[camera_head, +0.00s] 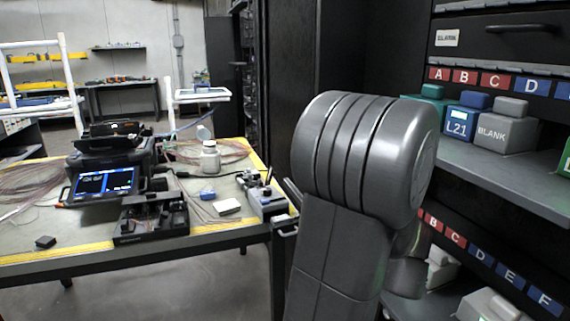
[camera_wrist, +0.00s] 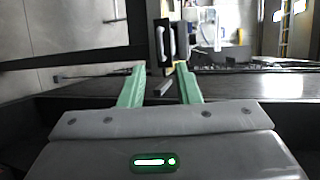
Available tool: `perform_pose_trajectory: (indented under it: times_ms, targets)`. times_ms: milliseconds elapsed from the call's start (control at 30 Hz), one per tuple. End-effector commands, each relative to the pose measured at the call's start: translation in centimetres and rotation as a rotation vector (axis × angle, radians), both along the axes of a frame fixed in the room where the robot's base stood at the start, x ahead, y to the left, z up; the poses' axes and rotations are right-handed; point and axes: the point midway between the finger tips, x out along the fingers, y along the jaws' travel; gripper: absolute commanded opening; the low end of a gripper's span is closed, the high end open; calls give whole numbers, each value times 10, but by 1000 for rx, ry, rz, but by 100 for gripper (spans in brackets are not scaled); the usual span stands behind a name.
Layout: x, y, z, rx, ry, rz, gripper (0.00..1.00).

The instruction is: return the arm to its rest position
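My gripper (camera_wrist: 158,85) shows in the wrist view with two green fingers set apart. Nothing is visible between the fingertips except the background behind them. A dark bar with a pale handle lies beyond the fingers. In the head view my grey arm fills the middle right, in front of the shelf unit. The gripper itself is hidden there behind the arm.
A workbench (camera_head: 70,250) with yellow edging stands at the left. It holds a splicer with a lit screen (camera_head: 104,184), a black device (camera_head: 151,217) and a white bottle (camera_head: 210,158). A shelf (camera_head: 510,185) with labelled boxes is close on the right.

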Motion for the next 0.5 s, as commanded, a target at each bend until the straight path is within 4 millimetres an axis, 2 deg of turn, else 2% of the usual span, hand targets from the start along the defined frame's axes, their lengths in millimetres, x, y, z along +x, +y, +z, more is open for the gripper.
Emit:
perform_pose_trajectory:
  times_ms: [500]
  targets:
    - [58, 51, -17, 0, 0, 2, 30]
